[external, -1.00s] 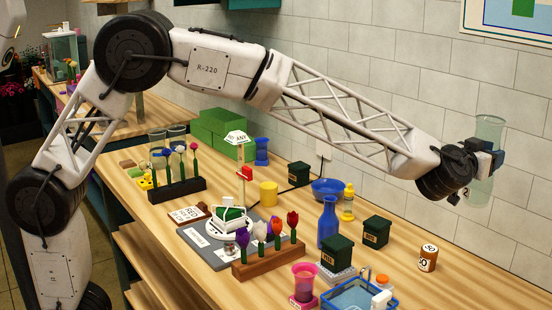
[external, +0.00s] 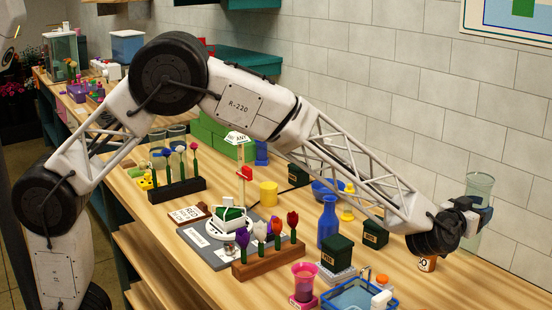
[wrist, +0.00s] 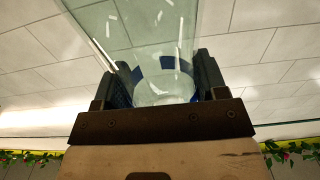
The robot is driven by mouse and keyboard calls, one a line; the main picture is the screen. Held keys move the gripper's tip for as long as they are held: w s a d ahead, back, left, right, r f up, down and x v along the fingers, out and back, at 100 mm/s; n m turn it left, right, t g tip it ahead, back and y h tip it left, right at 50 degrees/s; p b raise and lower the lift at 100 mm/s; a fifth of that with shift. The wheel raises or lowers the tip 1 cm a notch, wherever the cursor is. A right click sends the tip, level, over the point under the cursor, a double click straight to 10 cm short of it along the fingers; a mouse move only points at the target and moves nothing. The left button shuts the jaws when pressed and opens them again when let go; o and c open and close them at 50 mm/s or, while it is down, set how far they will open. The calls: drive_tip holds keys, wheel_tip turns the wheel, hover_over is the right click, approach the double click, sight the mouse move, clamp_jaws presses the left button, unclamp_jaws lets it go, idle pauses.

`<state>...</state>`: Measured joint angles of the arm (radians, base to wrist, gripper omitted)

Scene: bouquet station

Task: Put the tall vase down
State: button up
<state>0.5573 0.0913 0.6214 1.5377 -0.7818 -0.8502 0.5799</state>
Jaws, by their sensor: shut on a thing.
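The tall vase (external: 478,188) is clear, pale green glass, at the right of the external view in front of the tiled wall. My gripper (external: 474,214) is shut on it from the left, and the vase looks upright. In the wrist view the vase (wrist: 150,35) rises between the two dark fingers of my gripper (wrist: 165,85), with blue pads seen through the glass. The vase's lower end is at about the height of my wrist's lower side; I cannot tell whether it touches the table.
Dark green boxes (external: 337,252), a blue bottle (external: 327,222) and a blue tray (external: 362,294) stand to the left. The wooden table (external: 450,290) looks bare at the front right.

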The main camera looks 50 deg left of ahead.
sight(460, 249)
drive_tip(key=shift+f, duration=2.45)
drive_tip(key=shift+f, duration=2.6)
drive_tip(key=o, duration=1.7)
drive_tip(key=shift+f, duration=0.1)
drive_tip(key=shift+s, duration=0.1)
